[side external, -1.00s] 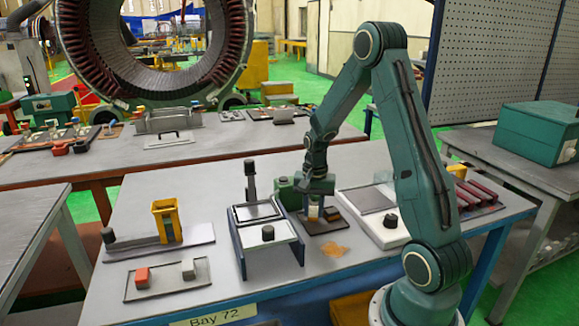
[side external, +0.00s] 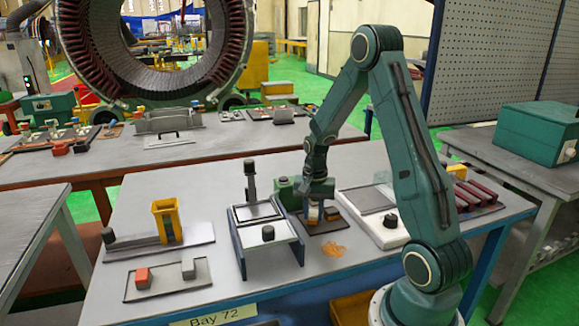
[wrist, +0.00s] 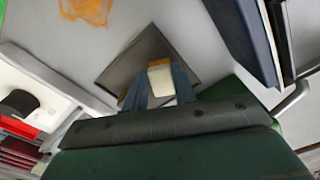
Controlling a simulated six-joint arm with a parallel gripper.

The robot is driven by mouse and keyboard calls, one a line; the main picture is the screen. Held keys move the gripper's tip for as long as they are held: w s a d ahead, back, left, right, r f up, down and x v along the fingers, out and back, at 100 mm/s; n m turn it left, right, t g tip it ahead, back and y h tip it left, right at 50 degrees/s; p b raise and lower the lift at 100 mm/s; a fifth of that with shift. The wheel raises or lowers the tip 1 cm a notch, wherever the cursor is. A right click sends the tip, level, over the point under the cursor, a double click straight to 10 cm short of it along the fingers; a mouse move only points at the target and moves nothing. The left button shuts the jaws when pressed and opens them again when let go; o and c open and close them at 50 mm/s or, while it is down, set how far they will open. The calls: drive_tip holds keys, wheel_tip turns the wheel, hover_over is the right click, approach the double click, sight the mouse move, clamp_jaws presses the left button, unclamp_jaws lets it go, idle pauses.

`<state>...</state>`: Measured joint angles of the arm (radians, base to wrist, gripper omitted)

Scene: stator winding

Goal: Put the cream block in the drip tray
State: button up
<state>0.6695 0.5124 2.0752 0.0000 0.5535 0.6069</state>
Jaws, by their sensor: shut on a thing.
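My gripper (wrist: 160,88) is shut on the cream block (wrist: 161,79), which stands between its two blue fingers in the wrist view. The block's side facing the camera is cream, with a tan-orange edge at its top. Behind it is a dark grey-brown square tray (wrist: 122,72), which looks like the drip tray. In the side view my gripper (side external: 321,208) is over this tray (side external: 327,227), with the block (side external: 313,214) low above it. I cannot tell whether the block touches the tray.
An orange stain (side external: 333,250) marks the bench in front of the tray. A blue-sided stand (side external: 268,243) is close on the left. A white plate with a black knob (side external: 390,220) is close on the right. A tray with red and grey blocks (side external: 166,277) lies at the front left.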

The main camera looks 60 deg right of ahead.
idle(0.4)
drive_tip(key=o, duration=1.2)
drive_tip(key=shift+r, duration=3.45)
